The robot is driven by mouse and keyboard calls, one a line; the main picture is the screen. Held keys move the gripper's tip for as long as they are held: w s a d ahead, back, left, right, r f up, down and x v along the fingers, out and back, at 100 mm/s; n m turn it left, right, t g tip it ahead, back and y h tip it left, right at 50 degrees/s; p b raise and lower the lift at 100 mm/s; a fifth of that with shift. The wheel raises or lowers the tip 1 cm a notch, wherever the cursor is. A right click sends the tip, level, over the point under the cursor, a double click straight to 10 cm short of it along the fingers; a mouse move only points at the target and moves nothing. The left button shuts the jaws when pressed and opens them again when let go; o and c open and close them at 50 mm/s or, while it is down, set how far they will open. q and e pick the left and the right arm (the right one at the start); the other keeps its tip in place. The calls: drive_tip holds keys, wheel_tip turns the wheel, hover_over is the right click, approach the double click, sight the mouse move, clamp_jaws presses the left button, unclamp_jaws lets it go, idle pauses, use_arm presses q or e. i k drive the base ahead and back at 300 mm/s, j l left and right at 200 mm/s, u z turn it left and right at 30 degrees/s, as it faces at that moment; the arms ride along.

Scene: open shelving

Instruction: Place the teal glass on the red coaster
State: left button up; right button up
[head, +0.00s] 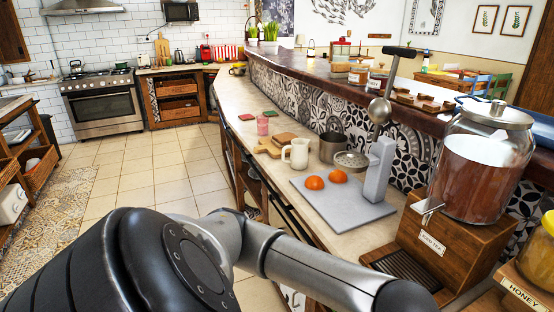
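I cannot make out a teal glass in the head view. A small pink glass (263,126) stands upright on the counter. One of my arms crosses the lower part of the view from the left and bends at the bottom right. Its gripper is out of the picture. My other gripper is not in view either.
A wooden board (268,149), white mug (299,153) and metal pot (332,148) stand nearer on the counter. A grey press (378,172) and two oranges (314,183) occupy a grey mat (345,212). A large jar (480,170) sits on a wooden stand at right.

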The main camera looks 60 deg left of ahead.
sight(247, 116)
drive_tip(key=j, duration=0.6)
drive_tip(key=j+u, duration=0.1)
drive_tip(key=j, duration=0.45)
drive_tip(key=i+j, duration=0.1)
drive_tip(key=j, duration=0.5)
drive_tip(key=j+u, duration=0.15)
drive_tip(key=j, duration=0.45)
drive_tip(key=i+j, duration=0.15)
drive_tip(key=j, duration=0.4)
drive_tip(key=i+j+u, duration=0.1)
drive_tip(key=j, duration=0.5)
drive_tip(key=i+j, duration=0.2)
drive_tip(key=j, duration=0.2)
drive_tip(key=i+j+u, duration=0.1)
drive_tip(key=j, duration=0.25)
drive_tip(key=i+j, duration=0.25)
drive_tip(key=i+j+u, duration=0.15)
drive_tip(key=j, duration=0.35)
drive_tip(key=i+j, duration=0.1)
drive_tip(key=i, duration=0.15)
